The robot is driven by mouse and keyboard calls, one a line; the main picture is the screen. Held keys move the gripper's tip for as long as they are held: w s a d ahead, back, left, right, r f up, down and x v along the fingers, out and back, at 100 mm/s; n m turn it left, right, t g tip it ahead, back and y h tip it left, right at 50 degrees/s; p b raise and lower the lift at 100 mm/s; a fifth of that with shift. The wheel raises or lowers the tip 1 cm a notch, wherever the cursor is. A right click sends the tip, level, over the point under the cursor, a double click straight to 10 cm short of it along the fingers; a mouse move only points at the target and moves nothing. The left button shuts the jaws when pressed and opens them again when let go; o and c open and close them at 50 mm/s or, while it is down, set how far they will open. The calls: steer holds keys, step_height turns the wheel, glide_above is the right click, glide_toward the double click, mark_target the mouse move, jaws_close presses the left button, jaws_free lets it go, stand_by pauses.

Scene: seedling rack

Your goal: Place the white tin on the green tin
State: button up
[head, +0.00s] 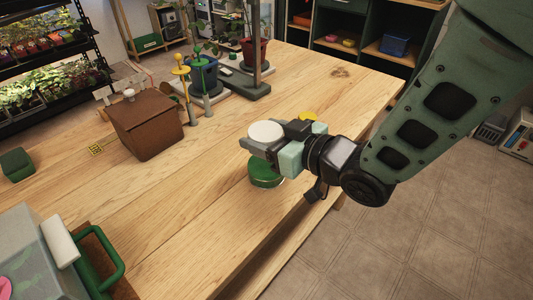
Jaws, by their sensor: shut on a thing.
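The white tin (266,132) is round and pale, held between the jaws of my gripper (264,146). My gripper is shut on it and its far fingers are partly hidden by the tin and the gripper body. The green tin (265,172) stands on the wooden table, below the gripper in the picture. The gripper hides part of its top. The white tin appears above the green tin; whether the two touch I cannot tell.
A brown box (148,128) with a white knob stands at the left on the table (205,180). Behind it are yellow and green stemmed tools (183,85) and potted plants (203,73). A yellow thing (308,116) lies behind my gripper. A green block (16,164) sits far left.

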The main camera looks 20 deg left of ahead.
mark_target(266, 163)
steer(key=shift+f, duration=2.2)
steer(key=o, duration=1)
steer(key=shift+f, duration=0.1)
